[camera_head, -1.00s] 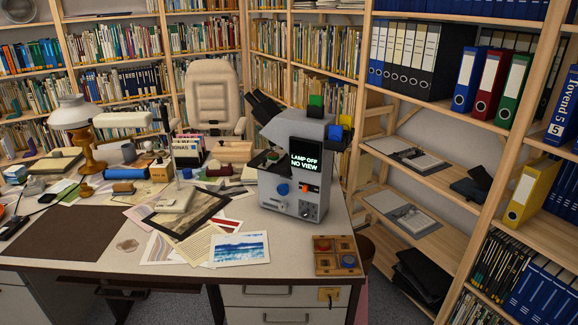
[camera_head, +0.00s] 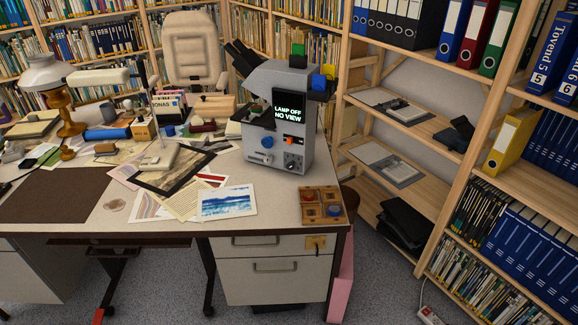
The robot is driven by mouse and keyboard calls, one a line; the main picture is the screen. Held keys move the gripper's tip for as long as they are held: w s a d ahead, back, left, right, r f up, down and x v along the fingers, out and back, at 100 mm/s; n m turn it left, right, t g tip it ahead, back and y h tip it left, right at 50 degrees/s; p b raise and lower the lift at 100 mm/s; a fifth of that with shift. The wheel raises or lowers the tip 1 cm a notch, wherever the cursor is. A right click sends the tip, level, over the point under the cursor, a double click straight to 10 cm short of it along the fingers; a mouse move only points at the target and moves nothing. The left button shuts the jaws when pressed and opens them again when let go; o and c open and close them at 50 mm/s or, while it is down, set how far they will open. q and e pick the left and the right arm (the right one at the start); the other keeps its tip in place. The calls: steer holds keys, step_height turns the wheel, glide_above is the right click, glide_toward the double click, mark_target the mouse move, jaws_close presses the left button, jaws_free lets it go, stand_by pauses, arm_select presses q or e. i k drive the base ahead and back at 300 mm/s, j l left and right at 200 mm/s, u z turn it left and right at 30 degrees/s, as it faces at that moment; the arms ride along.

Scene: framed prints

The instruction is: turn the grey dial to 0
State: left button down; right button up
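A grey and white microscope-like device (camera_head: 254,152) stands on the right part of the desk. Its black screen (camera_head: 290,113) reads "LAMP OFF NO VIEW". Low on its front, at the right, is a small dark grey round dial (camera_head: 291,163); its markings and setting are too small to read. An orange-red switch (camera_head: 289,140) sits just above the dial. A blue knob (camera_head: 267,142) and a small lever are to its left. Neither of my grippers is in view, and nothing touches the device.
A wooden tray (camera_head: 308,206) with round pieces lies at the desk's front right corner. Prints (camera_head: 226,202), a dark frame (camera_head: 193,176) and a lamp (camera_head: 52,85) cover the left. Shelves (camera_head: 405,133) stand close on the right. Grey floor (camera_head: 380,295) is open in front.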

mark_target(290, 166)
steer(key=j+z, duration=0.2)
steer(key=z, duration=0.2)
steer(key=k+j+z, duration=0.1)
steer(key=z, duration=0.35)
steer(key=k+j+z, duration=0.1)
steer(key=j+z, duration=0.15)
steer(key=z, duration=0.15)
